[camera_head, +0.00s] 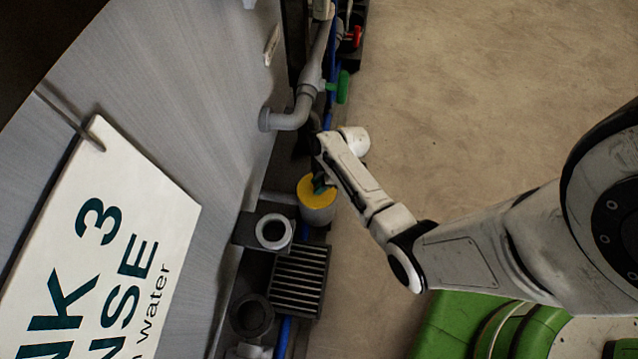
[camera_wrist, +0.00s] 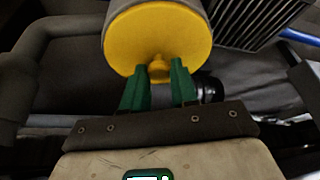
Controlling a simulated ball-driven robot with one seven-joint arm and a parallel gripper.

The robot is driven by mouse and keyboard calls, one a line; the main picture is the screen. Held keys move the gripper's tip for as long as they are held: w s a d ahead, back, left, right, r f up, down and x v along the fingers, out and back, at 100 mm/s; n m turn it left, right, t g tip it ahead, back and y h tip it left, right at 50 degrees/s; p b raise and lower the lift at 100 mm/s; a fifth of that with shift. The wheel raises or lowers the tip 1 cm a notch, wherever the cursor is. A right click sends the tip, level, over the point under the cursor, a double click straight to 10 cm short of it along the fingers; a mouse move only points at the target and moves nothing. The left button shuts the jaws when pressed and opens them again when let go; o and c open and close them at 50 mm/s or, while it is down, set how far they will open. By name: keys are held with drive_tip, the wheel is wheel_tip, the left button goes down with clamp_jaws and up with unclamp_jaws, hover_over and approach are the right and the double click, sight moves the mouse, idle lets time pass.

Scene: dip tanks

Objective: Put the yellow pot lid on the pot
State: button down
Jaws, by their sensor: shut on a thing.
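The yellow pot lid (camera_head: 318,187) is a round disc with a small knob, seen in the head view at the top of the pale grey pot (camera_head: 319,214). In the wrist view the lid (camera_wrist: 150,35) faces me, with the pot's grey side (camera_wrist: 204,7) just behind its rim. My gripper (camera_head: 319,184) is at the lid's top. In the wrist view its green fingers (camera_wrist: 160,70) are shut on the lid's knob. The lid covers the pot's opening. I cannot tell whether it rests fully on the rim.
A large grey tank (camera_head: 190,110) with a white sign (camera_head: 110,260) fills the left. A grey pipe (camera_head: 290,121), a flanged ring (camera_head: 274,231) and a dark slatted grate (camera_head: 298,281) surround the pot. Open floor (camera_head: 480,90) lies to the right.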

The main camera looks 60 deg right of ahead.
drive_tip(key=shift+f, duration=0.1)
drive_tip(key=c, duration=0.9)
unclamp_jaws()
drive_tip(key=p+v, duration=0.5)
drive_tip(key=v, duration=0.7)
drive_tip(key=s+a+r+m+h, duration=0.1)
drive_tip(key=s+a+r+m, duration=0.2)
drive_tip(key=a+r, duration=0.1)
drive_tip(key=s+a+r+m+g+h, duration=0.1)
drive_tip(key=s+a+r+m, duration=0.2)
drive_tip(key=s+a+r, duration=0.1)
drive_tip(key=s+a+r+m+g+h, duration=0.1)
drive_tip(key=s+a+r+m, duration=0.1)
drive_tip(key=a+r, duration=0.3)
drive_tip(key=shift+s+a+r+m, duration=0.2)
drive_tip(key=shift+s+a+m, duration=0.2)
drive_tip(key=shift+s+a, duration=0.45)
drive_tip(key=shift+w+a, duration=0.1)
